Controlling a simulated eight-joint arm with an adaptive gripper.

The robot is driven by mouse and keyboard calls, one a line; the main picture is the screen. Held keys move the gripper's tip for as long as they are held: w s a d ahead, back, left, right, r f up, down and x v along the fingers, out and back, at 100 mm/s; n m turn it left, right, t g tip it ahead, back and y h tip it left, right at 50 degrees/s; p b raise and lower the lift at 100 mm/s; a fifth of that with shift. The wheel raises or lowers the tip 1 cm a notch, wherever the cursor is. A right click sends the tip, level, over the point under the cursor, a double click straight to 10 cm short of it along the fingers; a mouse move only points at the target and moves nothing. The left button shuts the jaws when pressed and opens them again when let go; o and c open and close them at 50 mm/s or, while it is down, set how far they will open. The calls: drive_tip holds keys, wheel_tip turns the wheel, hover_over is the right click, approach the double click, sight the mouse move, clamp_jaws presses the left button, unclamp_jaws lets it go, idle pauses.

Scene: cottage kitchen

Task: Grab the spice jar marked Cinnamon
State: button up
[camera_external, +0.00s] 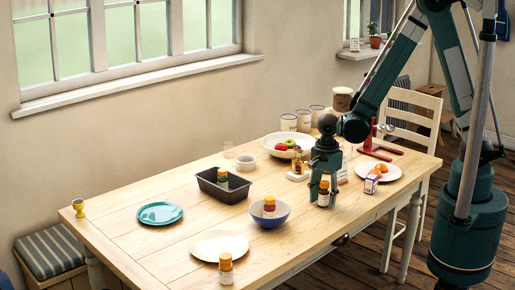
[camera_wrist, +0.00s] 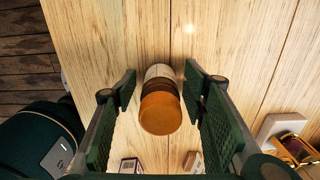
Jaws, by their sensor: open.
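A small spice jar with an orange-brown lid (camera_wrist: 160,112) stands between the two fingers of my gripper (camera_wrist: 160,105) in the wrist view, with a gap on each side. In the external view my gripper (camera_external: 325,180) points down over this jar (camera_external: 323,197) near the table's front edge. My gripper is open. Other similar jars are one in the front (camera_external: 226,270), one in the blue bowl (camera_external: 269,204) and one in the dark loaf pan (camera_external: 222,175). I cannot read any jar's label, so I cannot tell which is Cinnamon.
The wooden table (camera_external: 150,240) also bears a white plate (camera_external: 205,245), a teal plate (camera_external: 160,214), a fruit bowl (camera_external: 275,147) and a plate with oranges (camera_external: 393,170). A small box (camera_external: 371,184) stands right of my gripper.

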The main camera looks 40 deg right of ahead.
sight(325, 182)
drive_tip(key=shift+c, duration=0.2)
drive_tip(key=c, duration=1)
drive_tip(key=shift+r, duration=0.1)
drive_tip(key=shift+r+p, duration=1.2)
drive_tip(key=shift+r, duration=3.75)
